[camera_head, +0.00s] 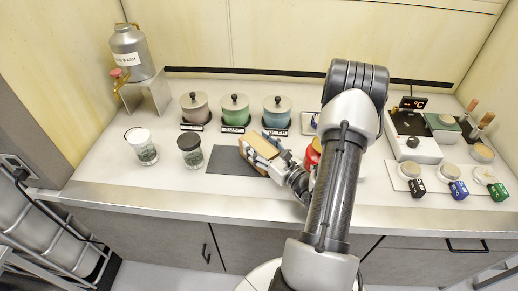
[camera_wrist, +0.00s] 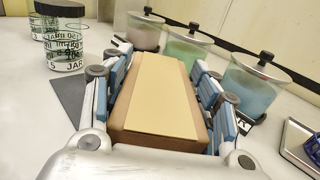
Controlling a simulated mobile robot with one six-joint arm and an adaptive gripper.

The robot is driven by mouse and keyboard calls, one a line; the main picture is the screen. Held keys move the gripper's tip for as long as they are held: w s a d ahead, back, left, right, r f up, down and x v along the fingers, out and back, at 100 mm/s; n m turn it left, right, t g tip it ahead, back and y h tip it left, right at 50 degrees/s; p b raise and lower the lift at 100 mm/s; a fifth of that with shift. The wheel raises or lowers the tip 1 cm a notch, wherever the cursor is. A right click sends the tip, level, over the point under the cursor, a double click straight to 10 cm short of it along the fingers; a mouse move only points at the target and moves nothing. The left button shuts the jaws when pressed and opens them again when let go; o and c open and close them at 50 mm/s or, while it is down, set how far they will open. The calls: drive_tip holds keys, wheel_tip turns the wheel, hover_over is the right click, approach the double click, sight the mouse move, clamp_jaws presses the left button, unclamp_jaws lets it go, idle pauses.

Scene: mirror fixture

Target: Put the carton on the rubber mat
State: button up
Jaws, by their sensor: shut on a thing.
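The tan and brown carton (camera_head: 262,147) is held between the fingers of my gripper (camera_head: 270,151). In the wrist view the carton (camera_wrist: 155,100) fills the middle, with the blue-padded fingers of my gripper (camera_wrist: 163,85) shut on its two sides. The dark grey rubber mat (camera_head: 224,160) lies flat on the bench, left of my gripper. The carton overlaps the mat's right part in the head view; I cannot tell whether it touches it. In the wrist view part of the mat (camera_wrist: 70,97) shows left of the gripper, the rest hidden behind the carton and fingers.
A dark-lidded jar (camera_head: 190,153) stands just left of the mat, and a white-lidded jar (camera_head: 144,152) further left. Three lidded canisters, brown (camera_head: 195,106), green (camera_head: 235,108) and blue (camera_head: 277,110), stand behind it. A red object (camera_head: 312,155) is beside my arm.

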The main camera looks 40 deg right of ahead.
sight(272, 158)
drive_tip(key=shift+f, duration=0.1)
drive_tip(key=o, duration=0.7)
drive_tip(key=shift+f, duration=0.25)
drive_tip(key=o, duration=0.5)
drive_tip(key=shift+r, duration=0.15)
drive_tip(key=shift+s+r, duration=0.1)
drive_tip(key=shift+s, duration=0.1)
drive_tip(key=s, duration=0.4)
drive_tip(key=s+p, duration=0.1)
drive_tip(key=s, duration=0.2)
drive_tip(key=s+a+p, duration=0.1)
drive_tip(key=s, duration=0.3)
drive_tip(key=shift+s, duration=0.35)
